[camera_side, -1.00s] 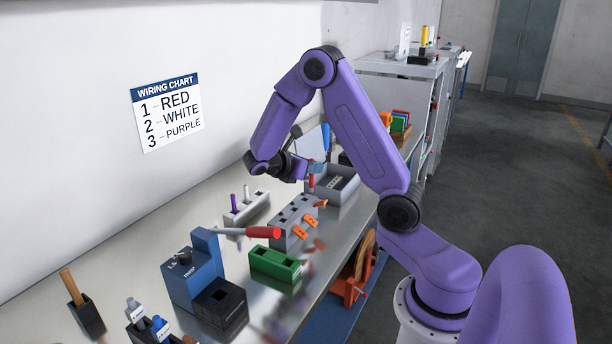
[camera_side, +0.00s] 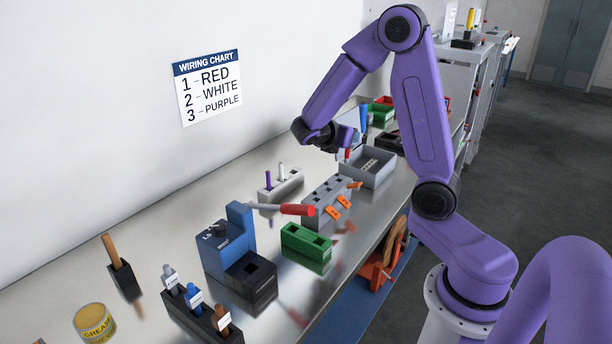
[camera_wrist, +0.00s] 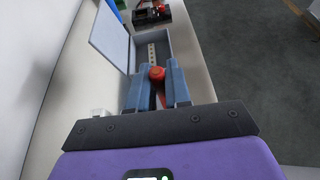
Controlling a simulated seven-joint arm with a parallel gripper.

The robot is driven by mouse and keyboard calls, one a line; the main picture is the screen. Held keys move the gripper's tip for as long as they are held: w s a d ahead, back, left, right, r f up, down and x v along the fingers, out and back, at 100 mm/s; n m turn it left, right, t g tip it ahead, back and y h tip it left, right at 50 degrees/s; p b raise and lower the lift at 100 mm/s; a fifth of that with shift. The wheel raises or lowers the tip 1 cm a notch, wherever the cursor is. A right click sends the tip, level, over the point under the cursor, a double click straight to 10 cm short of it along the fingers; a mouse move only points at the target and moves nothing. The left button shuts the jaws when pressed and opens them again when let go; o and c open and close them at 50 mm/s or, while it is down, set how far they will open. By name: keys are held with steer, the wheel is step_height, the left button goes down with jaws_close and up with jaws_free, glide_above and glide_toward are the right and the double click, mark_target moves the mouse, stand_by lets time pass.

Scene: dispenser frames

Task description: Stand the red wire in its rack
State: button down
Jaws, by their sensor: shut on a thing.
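My gripper (camera_wrist: 160,90) has blue fingers, shut on the red wire (camera_wrist: 157,73), whose rounded red top shows between them in the wrist view. In the side view my gripper (camera_side: 348,145) hangs at the near-left edge of a grey open box (camera_side: 381,178), with a bit of the red wire (camera_side: 347,154) showing below it. The pale rack (camera_side: 284,190) stands to the left of the gripper, near the wall. It holds an upright purple wire (camera_side: 268,180) and a white wire (camera_side: 281,172). The red wire's lower end is hidden in the wrist view.
A grey slotted block (camera_side: 326,196) with orange clips stands in front of the box. A green block (camera_side: 306,240) and blue device (camera_side: 222,247) stand nearer. The bench by the wall is mostly clear.

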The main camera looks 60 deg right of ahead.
steer(key=w+d+f+n+t+y, duration=0.25)
steer(key=w+f+n+t, duration=0.2)
steer(key=w, duration=0.65)
steer(key=w+d+f+n+t+y, duration=0.2)
steer(key=w+f+n+t+y, duration=0.15)
steer(key=w+n+t, duration=0.45)
steer(key=shift+m+g+h, duration=0.3)
steer(key=shift+m+g, duration=0.45)
steer(key=shift+m, duration=0.2)
steer(key=shift+w+a+f, duration=0.1)
steer(key=shift+w+f, duration=0.3)
steer(key=shift+f, duration=0.95)
steer(key=shift+w+d+f, duration=0.1)
steer(key=shift+w+f, duration=0.25)
steer(key=shift+f, duration=0.95)
steer(key=shift+w+a+f, duration=0.1)
steer(key=shift+w+f, duration=0.3)
steer(key=shift+f, duration=0.95)
steer(key=shift+f, duration=0.1)
steer(key=c, duration=1.1)
jaws_free()
steer(key=shift+f, duration=0.1)
steer(key=shift+o, duration=0.2)
